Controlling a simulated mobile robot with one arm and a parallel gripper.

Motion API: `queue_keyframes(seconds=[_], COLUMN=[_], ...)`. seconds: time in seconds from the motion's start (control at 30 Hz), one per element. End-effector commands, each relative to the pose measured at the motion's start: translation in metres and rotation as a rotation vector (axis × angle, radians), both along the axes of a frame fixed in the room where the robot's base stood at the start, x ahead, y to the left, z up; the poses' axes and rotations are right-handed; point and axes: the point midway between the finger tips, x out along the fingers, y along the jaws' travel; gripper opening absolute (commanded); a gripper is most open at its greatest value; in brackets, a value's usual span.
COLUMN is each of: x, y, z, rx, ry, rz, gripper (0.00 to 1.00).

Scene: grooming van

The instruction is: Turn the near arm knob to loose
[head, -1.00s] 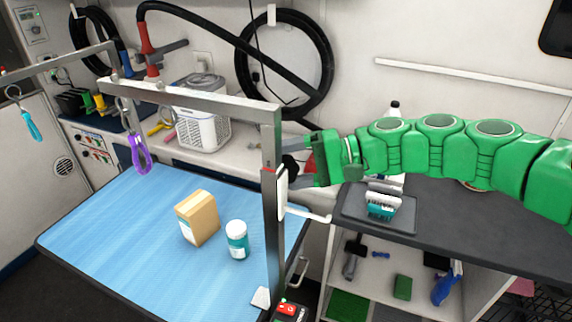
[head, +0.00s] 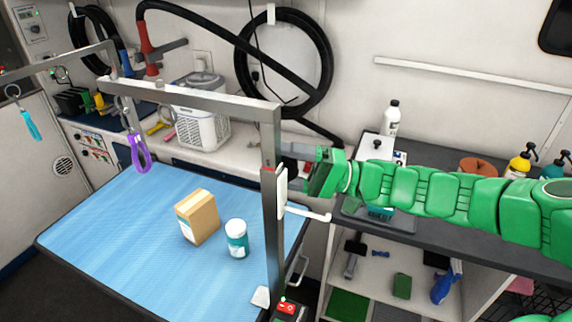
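The near grooming arm is a grey metal post (head: 272,225) with a crossbar (head: 200,98) at its top, at the front edge of the blue table. My gripper (head: 294,165) is just right of the upper post, its fingers pointing left at it. A grey upper finger shows beside the post. The lower finger is partly hidden. The near arm knob is not clearly visible; the space between the fingers and the post is dark and partly blocked. A white lever-like piece (head: 308,213) sticks out right from the post below my gripper. I cannot tell whether the fingers touch anything.
A tan box (head: 198,217) and a teal-and-white jar (head: 236,239) stand on the blue table (head: 110,225). A purple loop (head: 139,154) hangs from the crossbar. The dark counter (head: 460,232) under my arm holds a tray (head: 398,222), a white bottle (head: 391,118) and pump bottles.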

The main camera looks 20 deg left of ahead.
Motion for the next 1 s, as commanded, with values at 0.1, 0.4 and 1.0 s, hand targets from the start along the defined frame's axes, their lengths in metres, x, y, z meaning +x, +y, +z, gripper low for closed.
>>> queue_keyframes(seconds=[0.1,0.4,1.0], x=[-0.0001,-0.0005,0.0043], y=[0.0004,0.0004,-0.0093], z=[-0.0012,-0.0011,-0.0028], rx=[0.004,0.004,0.005], ry=[-0.001,-0.002,-0.001], rz=[0.001,0.002,0.000], gripper=[0.42,0.42,0.93])
